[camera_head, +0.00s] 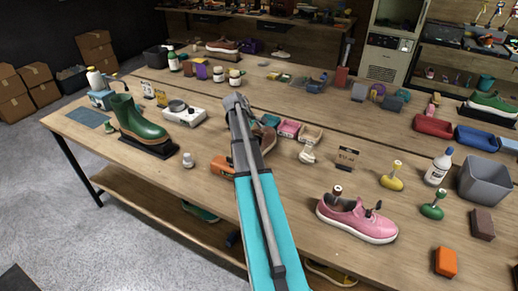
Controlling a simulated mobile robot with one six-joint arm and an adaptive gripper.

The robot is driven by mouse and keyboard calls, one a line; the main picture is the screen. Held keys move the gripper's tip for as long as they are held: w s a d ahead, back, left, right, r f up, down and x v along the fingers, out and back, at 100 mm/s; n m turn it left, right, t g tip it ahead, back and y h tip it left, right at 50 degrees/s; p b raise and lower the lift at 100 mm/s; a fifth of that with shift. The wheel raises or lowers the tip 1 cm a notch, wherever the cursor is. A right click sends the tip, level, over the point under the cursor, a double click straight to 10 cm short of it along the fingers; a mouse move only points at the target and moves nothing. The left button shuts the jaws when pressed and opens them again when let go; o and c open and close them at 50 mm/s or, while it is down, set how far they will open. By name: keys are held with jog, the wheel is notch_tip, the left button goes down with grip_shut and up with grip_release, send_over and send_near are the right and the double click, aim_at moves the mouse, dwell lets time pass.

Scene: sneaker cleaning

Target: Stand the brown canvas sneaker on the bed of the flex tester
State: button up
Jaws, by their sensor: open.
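My gripper (236,102) is at the far end of my arm, above the middle of the table, seen small and from behind. It is open, and I see nothing held in it. A brown shoe (267,139) lies on the table just right of my arm, which hides part of it; it looks like the brown canvas sneaker. My gripper is above and left of it, apart from it. A white device with a round dark part on top (183,113) stands left of my gripper. I cannot tell for sure whether it is the flex tester.
A green boot (139,121) on a black stand is at the left. A pink sneaker (356,217) is at the right front. An orange object (222,166) lies left of my arm. The front table has bare wood between things.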

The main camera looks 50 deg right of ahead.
jog(key=shift+s+d+f, duration=0.15)
jog(key=shift+d+f, duration=0.15)
jog(key=shift+f, duration=0.25)
jog(key=shift+c, duration=0.2)
grip_shut()
